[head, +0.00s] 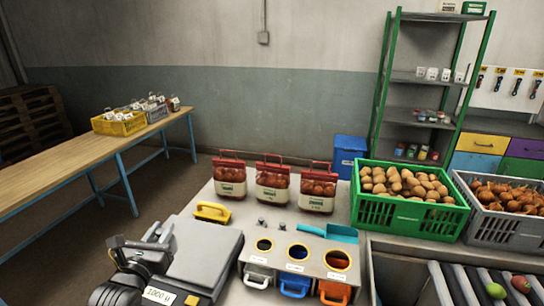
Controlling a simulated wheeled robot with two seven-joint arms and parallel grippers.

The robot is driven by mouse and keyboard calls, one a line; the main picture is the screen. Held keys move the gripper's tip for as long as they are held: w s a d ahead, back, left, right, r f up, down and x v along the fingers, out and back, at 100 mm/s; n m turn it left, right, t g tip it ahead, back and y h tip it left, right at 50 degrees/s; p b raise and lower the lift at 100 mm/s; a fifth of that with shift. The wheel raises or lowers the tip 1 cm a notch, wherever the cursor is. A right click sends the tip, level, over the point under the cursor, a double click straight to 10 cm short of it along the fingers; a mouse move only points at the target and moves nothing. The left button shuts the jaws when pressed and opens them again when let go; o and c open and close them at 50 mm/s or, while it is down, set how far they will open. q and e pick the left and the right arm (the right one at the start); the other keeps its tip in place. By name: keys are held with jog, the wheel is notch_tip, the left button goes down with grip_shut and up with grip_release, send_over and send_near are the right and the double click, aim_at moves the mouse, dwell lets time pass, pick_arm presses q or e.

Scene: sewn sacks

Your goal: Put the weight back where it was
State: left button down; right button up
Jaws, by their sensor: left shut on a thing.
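My left gripper (158,238) is at the lower left, beside the left edge of the grey scale (206,252). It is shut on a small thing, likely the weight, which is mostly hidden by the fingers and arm. A white label reading 1000 g (158,295) shows at the bottom edge, in front of the scale. My right gripper is not in view.
A holed box (302,262) with grey, blue and orange handles stands right of the scale. A yellow-handled item (212,211) and teal scoop (330,233) lie nearby. Three red-topped sacks (272,182) stand behind. A green crate (405,212) and a grey crate (500,232) are right.

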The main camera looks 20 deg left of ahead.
pick_arm(q)
jog(key=shift+w+d+r+h, duration=0.1)
jog(key=shift+d+r+h, duration=0.2)
jog(key=shift+d+r, duration=0.1)
jog(key=s+d+f+m+g+h+b, duration=0.1)
jog(key=d+f+m+h+b, duration=0.2)
jog(key=d+f+h, duration=0.3)
jog(key=s+d+f+m+h+b, duration=0.1)
jog(key=d+f+m+h+b, duration=0.3)
jog(key=d, duration=0.8)
notch_tip(320, 180, down, 2)
jog(key=shift+f+m+g+h, duration=0.25)
jog(key=shift+m+g+h, duration=0.15)
jog(key=shift+m+h, duration=0.5)
jog(key=shift+d+r+n, duration=0.1)
jog(key=shift+d+n, duration=0.05)
jog(key=shift+n, duration=0.15)
